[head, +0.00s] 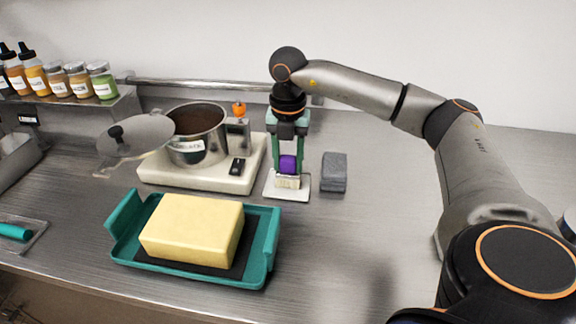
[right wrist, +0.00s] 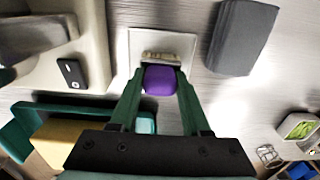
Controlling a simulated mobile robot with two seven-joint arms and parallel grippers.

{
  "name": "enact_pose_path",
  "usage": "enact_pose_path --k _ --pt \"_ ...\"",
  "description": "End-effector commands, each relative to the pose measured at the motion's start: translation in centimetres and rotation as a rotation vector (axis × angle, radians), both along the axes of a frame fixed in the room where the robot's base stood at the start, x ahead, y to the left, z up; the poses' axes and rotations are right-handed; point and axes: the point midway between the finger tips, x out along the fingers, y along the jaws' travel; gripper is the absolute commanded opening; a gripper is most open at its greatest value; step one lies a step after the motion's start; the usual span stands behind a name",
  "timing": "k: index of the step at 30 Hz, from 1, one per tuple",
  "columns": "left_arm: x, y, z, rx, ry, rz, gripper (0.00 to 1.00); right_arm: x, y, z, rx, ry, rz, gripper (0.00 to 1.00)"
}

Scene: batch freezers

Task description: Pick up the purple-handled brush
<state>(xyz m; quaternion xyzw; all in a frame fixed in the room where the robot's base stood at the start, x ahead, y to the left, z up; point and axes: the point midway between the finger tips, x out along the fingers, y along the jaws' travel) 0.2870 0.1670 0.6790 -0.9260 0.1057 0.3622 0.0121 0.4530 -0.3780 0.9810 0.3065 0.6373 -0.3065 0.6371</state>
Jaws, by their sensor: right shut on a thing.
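The purple-handled brush (head: 288,165) stands upright on a small pale square plate (head: 270,190), right of the hot plate. Its purple handle points up and its light bristle end is down. My right gripper (head: 288,156) points straight down and is shut on the purple handle. In the right wrist view the brush (right wrist: 160,80) shows between the green fingertips of my right gripper (right wrist: 161,84), over the pale plate (right wrist: 135,45). I cannot tell whether the brush touches the plate. My left gripper is in neither view.
A grey block (head: 334,172) lies close right of the plate. A white hot plate (head: 200,178) with a steel pot (head: 200,135) stands to the left. A teal tray (head: 190,272) with a yellow block (head: 192,230) is in front.

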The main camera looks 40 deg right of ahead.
Motion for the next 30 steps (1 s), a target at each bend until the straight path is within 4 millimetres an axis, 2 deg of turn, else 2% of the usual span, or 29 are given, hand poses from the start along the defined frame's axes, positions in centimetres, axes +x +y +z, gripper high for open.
enact_pose_path --k 1,3,12,17,23,30 --pt "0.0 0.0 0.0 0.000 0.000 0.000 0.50 0.0 0.0 0.0 0.000 0.000 0.000 0.07" --pt "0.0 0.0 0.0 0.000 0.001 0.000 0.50 0.0 0.0 0.0 0.001 -0.001 0.000 0.00" --pt "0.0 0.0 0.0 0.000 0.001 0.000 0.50 0.0 0.0 0.1 0.001 -0.001 0.000 0.00" --pt "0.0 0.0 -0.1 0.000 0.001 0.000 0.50 0.1 0.0 0.8 0.001 -0.003 0.000 0.00" --pt "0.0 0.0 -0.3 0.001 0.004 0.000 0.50 0.1 0.3 3.6 0.002 -0.005 0.003 0.00" --pt "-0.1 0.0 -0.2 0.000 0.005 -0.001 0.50 -1.0 4.3 8.4 0.002 -0.007 0.007 0.00"
